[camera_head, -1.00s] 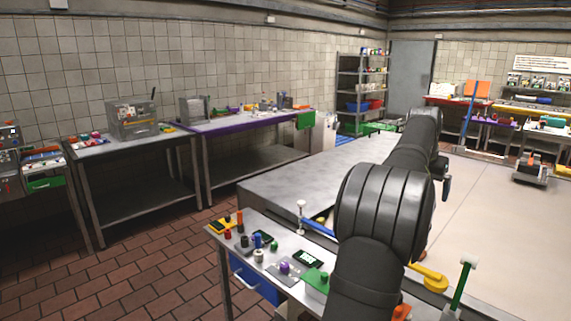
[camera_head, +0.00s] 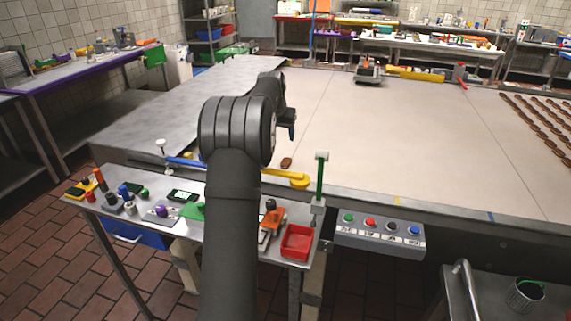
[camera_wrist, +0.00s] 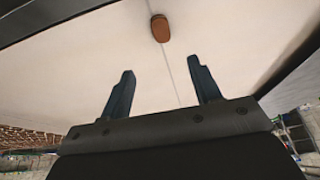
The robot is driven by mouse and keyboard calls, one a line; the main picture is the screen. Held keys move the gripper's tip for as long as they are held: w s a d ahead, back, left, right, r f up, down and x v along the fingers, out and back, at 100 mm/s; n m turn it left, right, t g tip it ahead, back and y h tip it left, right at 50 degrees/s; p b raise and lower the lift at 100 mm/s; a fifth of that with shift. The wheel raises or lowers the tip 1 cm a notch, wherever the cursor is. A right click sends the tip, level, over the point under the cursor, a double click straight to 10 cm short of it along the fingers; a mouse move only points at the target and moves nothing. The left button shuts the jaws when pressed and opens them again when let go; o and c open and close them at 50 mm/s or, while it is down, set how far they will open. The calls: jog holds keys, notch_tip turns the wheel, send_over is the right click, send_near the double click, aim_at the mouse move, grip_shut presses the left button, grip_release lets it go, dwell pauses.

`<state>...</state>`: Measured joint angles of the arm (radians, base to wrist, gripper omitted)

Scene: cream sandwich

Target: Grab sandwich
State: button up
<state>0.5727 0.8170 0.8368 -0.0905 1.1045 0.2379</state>
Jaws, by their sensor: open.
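A brown oval sandwich (camera_head: 287,163) lies on the near part of the pale table surface (camera_head: 400,130) in the head view, just right of my arm. A brown sandwich also shows in the wrist view (camera_wrist: 160,29), beyond and between my fingertips and apart from them. My gripper (camera_wrist: 162,80) is open and empty, its two dark fingers spread. In the head view my gripper (camera_head: 291,130) hangs above the pale surface, partly hidden behind my arm. Rows of similar brown sandwiches (camera_head: 545,125) lie at the far right of the pale surface.
A yellow arm (camera_head: 285,178) and a green post (camera_head: 320,180) stand at the near edge. A red tray (camera_head: 298,241) and small items sit on the side bench. A button panel (camera_head: 378,230) is at the front. The middle of the pale surface is clear.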

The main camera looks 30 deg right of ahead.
aim_at(286, 162)
jog(key=x, duration=1.5)
jog(key=shift+w+f, duration=0.15)
jog(key=shift+f, duration=0.1)
jog(key=c, duration=1)
